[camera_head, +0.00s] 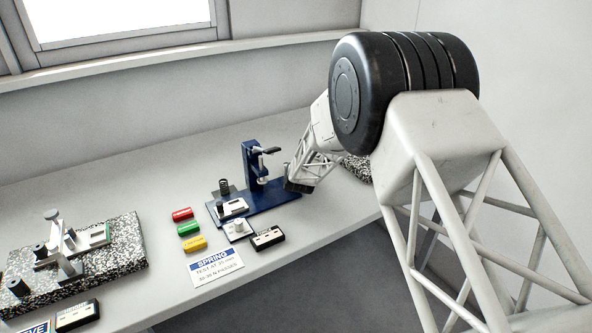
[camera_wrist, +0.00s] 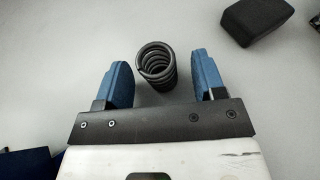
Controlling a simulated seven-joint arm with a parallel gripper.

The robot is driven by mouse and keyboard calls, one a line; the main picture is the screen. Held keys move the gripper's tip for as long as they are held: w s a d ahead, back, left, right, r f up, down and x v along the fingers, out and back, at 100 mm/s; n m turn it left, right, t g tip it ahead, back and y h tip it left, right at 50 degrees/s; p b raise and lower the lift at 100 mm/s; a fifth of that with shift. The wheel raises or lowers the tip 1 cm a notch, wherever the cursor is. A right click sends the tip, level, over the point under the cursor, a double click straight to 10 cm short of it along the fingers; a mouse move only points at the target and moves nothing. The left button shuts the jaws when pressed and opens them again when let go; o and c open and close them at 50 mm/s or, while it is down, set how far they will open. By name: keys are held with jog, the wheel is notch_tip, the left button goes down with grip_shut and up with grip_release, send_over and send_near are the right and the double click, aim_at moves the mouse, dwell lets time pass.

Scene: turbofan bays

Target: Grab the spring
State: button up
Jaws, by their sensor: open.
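The spring (camera_wrist: 157,68) is a dark grey coil on the pale surface in the wrist view, its open end ring facing the camera. My gripper (camera_wrist: 162,62) is open, with one blue finger to the left of the spring and one to the right. Visible gaps separate the spring from both fingers, and I cannot tell their height difference. In the head view my gripper (camera_head: 299,186) is low by the right end of the blue test stand (camera_head: 284,194), and I cannot make out this spring beside it.
A black block (camera_wrist: 257,21) lies beyond the right finger. On the bench, a small dark cylinder (camera_head: 224,187) stands at the stand's left. A speckled plate (camera_head: 125,245) is farther left.

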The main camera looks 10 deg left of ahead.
dwell(0.6)
jog(key=c, duration=1)
jog(key=shift+r, duration=0.2)
jog(key=shift+r, duration=1.45)
jog(key=shift+s+d+r, duration=0.1)
jog(key=shift+s+r, duration=0.1)
jog(key=shift+s, duration=0.05)
jog(key=s+d, duration=0.2)
jog(key=s, duration=0.2)
jog(key=s+d+r, duration=0.1)
jog(key=s+d, duration=0.1)
jog(key=s, duration=0.3)
jog(key=s+d, duration=0.2)
jog(key=s, duration=0.3)
jog(key=shift+d+r, duration=0.2)
jog(key=shift+d, duration=0.05)
jog(key=shift+w, duration=0.1)
